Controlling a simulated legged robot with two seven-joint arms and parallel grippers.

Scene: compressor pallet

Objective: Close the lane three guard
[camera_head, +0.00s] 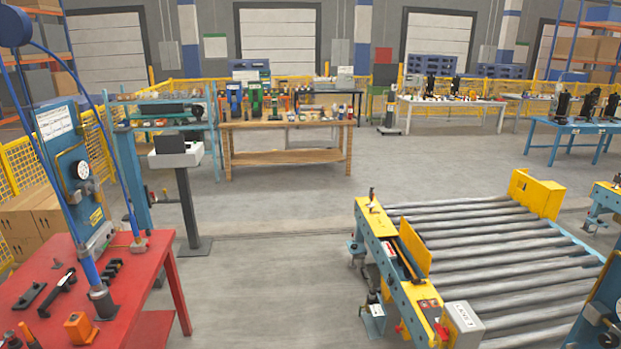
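A roller conveyor (490,250) with a blue and yellow frame stands at the right. A narrow yellow plate (415,248), which looks like a guard, stands up along its left side beside a dark slot. A larger yellow plate (537,193) stands at its far right corner. A grey box (464,322) at the near left corner carries a small label, too small to read surely. I cannot tell for certain which plate is the lane three guard. Neither of my grippers is in view.
A red table (150,330) at the left holds a blue gauge panel (72,165), hoses and small parts. A grey pedestal (188,205) stands behind it. A wooden bench (290,157) is further back. The floor (275,270) between red table and conveyor is clear.

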